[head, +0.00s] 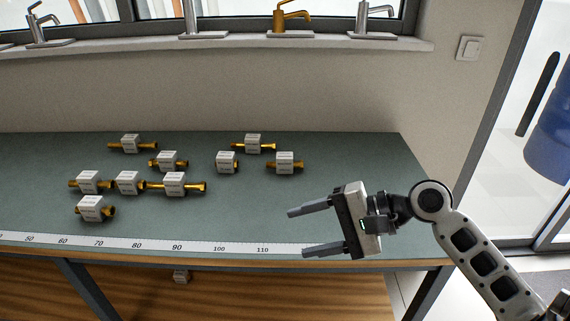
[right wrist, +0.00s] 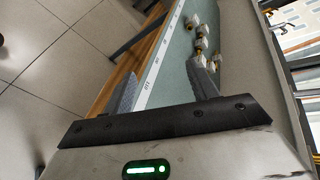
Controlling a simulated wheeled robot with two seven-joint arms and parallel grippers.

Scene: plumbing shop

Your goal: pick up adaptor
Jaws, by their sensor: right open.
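Several brass adaptors with white box-shaped labels lie on the green worktop, left of my right gripper in the head view. One adaptor (head: 285,163) lies nearest to the gripper, with another adaptor (head: 254,144) behind it. A short adaptor (head: 227,162) sits beside them. More lie in a left group, such as a long adaptor (head: 176,184) and a front adaptor (head: 93,208). Which one is meant cannot be told. My right gripper (head: 310,231) is open and empty near the front edge. Its fingers (right wrist: 163,88) also show in the right wrist view. My left gripper is not in view.
The green worktop (head: 350,155) is bare at the right and back. A measuring strip (head: 200,247) runs along its front edge. Taps stand on the windowsill (head: 240,46) behind.

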